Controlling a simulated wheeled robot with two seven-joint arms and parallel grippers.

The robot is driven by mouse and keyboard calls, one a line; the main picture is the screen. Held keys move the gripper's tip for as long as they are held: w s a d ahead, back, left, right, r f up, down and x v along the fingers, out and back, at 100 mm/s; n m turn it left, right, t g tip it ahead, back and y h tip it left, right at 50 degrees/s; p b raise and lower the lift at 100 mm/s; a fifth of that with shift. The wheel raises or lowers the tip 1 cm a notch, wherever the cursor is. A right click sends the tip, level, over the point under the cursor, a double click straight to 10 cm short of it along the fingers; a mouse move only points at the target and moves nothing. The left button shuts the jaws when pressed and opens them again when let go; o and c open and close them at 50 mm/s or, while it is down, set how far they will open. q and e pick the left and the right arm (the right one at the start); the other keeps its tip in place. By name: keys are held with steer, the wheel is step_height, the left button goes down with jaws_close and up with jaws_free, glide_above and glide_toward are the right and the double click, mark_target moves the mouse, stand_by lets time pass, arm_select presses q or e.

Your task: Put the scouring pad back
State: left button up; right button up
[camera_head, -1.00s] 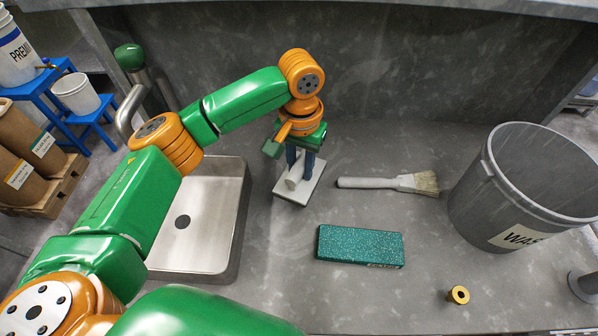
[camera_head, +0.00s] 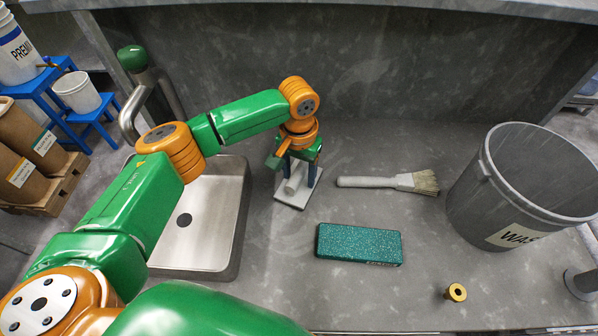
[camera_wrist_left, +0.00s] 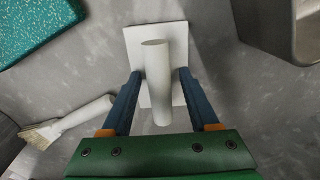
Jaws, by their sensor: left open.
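A teal speckled pad, which looks like the scouring pad (camera_head: 359,244), lies flat on the grey counter, right of the sink and in front of the brush. Part of it shows at the top left of the left wrist view (camera_wrist_left: 30,28). A white square plate with a pale round handle (camera_head: 290,197) stands on the counter behind and left of the pad. My left gripper (camera_head: 301,176) is open and points down over this plate. In the left wrist view its two fingers (camera_wrist_left: 160,84) are on either side of the handle (camera_wrist_left: 157,70), with gaps visible. My right gripper is not in view.
A steel sink (camera_head: 232,240) lies left of the plate. A brush (camera_head: 385,182) lies to the right. A grey waste bin (camera_head: 470,205) stands at the right. A small brass ring (camera_head: 455,293) is near the front. Bare counter surrounds the pad.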

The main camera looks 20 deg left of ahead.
mark_target(299, 170)
arm_select(q)
steer(key=shift+r, duration=0.1)
step_height(299, 170, up, 12)
stand_by(0.5)
